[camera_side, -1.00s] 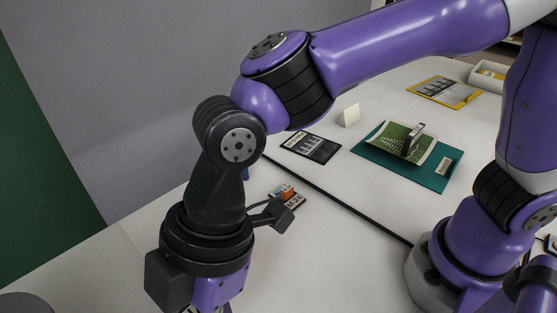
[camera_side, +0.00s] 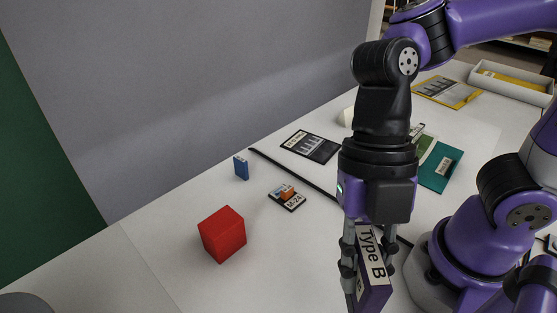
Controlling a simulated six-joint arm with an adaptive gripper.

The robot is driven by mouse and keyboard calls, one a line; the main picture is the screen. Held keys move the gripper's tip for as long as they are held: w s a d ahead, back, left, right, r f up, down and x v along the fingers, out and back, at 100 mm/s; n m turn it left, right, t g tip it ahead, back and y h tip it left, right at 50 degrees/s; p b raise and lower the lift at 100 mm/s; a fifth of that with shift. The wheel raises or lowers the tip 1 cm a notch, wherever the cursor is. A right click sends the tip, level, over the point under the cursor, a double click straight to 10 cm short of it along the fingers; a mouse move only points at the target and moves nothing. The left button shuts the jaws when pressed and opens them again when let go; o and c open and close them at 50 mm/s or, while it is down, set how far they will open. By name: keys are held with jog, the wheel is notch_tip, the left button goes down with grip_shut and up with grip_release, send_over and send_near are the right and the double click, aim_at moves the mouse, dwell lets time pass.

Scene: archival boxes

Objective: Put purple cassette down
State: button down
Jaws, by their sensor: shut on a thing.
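The purple cassette (camera_side: 373,283) has a white label reading "Type B" on its edge. It is upright, with its lower end close to the bottom of the picture. My gripper (camera_side: 368,265) points down and is shut on the purple cassette, with a finger on either side of it. Whether the cassette touches the table (camera_side: 290,260) cannot be told from this view.
A red cube (camera_side: 222,234) and a blue block (camera_side: 241,167) stand to the left. A small card marked M-24 (camera_side: 287,198) with an orange piece lies mid-table. A dark picture card (camera_side: 311,146), a teal folder (camera_side: 440,168), a yellow folder (camera_side: 446,92) and a white tray (camera_side: 510,84) lie farther back.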

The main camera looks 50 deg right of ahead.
jog(key=shift+w+d+f, duration=0.5)
jog(key=shift+w+f, duration=0.9)
jog(key=shift+f, duration=0.15)
jog(key=shift+w+d+f, duration=0.55)
jog(key=shift+w+f, duration=0.85)
jog(key=shift+f, duration=0.2)
jog(key=shift+w+d+f, duration=0.5)
jog(key=shift+w+f, duration=0.9)
jog(key=shift+f, duration=0.15)
jog(key=c, duration=0.7)
grip_release()
jog(key=shift+f, duration=0.15)
jog(key=shift+c, duration=0.2)
